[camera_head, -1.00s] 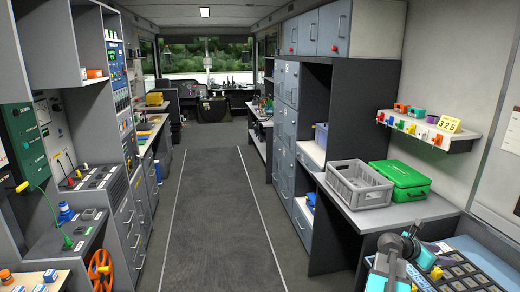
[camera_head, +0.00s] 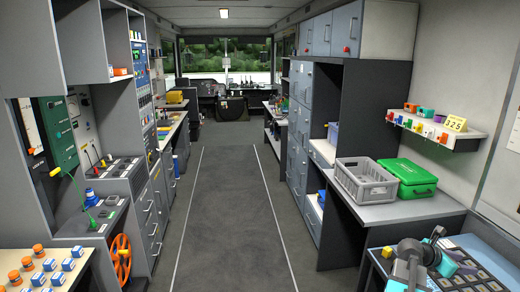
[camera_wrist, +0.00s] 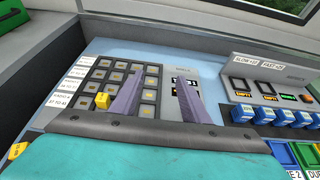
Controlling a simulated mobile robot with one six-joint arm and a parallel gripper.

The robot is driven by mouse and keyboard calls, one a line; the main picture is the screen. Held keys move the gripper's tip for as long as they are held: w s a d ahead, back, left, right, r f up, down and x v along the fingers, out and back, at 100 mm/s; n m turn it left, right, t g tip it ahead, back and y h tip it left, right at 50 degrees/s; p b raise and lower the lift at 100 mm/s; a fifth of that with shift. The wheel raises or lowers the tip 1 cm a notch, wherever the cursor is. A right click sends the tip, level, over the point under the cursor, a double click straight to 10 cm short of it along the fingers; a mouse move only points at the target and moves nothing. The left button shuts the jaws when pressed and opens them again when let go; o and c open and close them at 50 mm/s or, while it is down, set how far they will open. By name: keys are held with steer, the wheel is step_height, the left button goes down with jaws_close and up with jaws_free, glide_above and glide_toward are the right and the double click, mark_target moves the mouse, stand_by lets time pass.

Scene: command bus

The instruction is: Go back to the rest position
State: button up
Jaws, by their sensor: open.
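My gripper (camera_wrist: 160,85) shows in the wrist view as two purple-grey fingers spread apart, with nothing between them. It is over a console panel (camera_wrist: 215,60) with a grid of dark square keys (camera_wrist: 118,72). One raised yellow button (camera_wrist: 102,100) stands just left of the left finger. I cannot tell whether the fingertips touch the panel. In the head view my turquoise and grey arm reaches over the console (camera_head: 480,262) at the lower right; the fingertips are not clear there.
A grey crate (camera_head: 366,182) and a green case (camera_head: 405,178) stand on the counter beyond the console. A shelf (camera_head: 437,130) with coloured items is on the right wall. Blue switches (camera_wrist: 275,116) line the panel's right side. The aisle floor (camera_head: 235,220) is clear.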

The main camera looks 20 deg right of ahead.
steer(key=w+a+f+n+t+b, duration=0.3)
steer(key=w+a+f+n, duration=0.1)
steer(key=w+a+f, duration=1)
steer(key=w+a+f+n+y+b, duration=0.1)
steer(key=w+a+f+y+b, duration=0.15)
steer(key=a+f, duration=0.7)
steer(key=w+a+f+y+b, duration=0.1)
steer(key=w+a+f+y, duration=0.15)
steer(key=a+f, duration=0.75)
steer(key=s+a+f+m+y+b, duration=0.1)
steer(key=s+a+f, duration=0.2)
steer(key=a+f, duration=0.35)
steer(key=s+a+f+m+g+y+b, duration=0.1)
steer(key=s+a+f+m, duration=0.15)
steer(key=a+f, duration=0.4)
steer(key=s+a+f+y+b, duration=0.1)
steer(key=s+a+f, duration=0.2)
steer(key=a+f, duration=0.3)
steer(key=s+a+f+m+g+y, duration=0.2)
steer(key=s+a+m, duration=0.5)
steer(key=a+m, duration=0.1)
steer(key=s+a+f+m+g+y, duration=0.2)
steer(key=s+a+m+y, duration=0.1)
steer(key=s+a+m, duration=0.5)
steer(key=shift+a+f, duration=0.15)
steer(key=shift+a, duration=0.15)
steer(key=shift+s+m, duration=0.1)
steer(key=shift+m, duration=0.15)
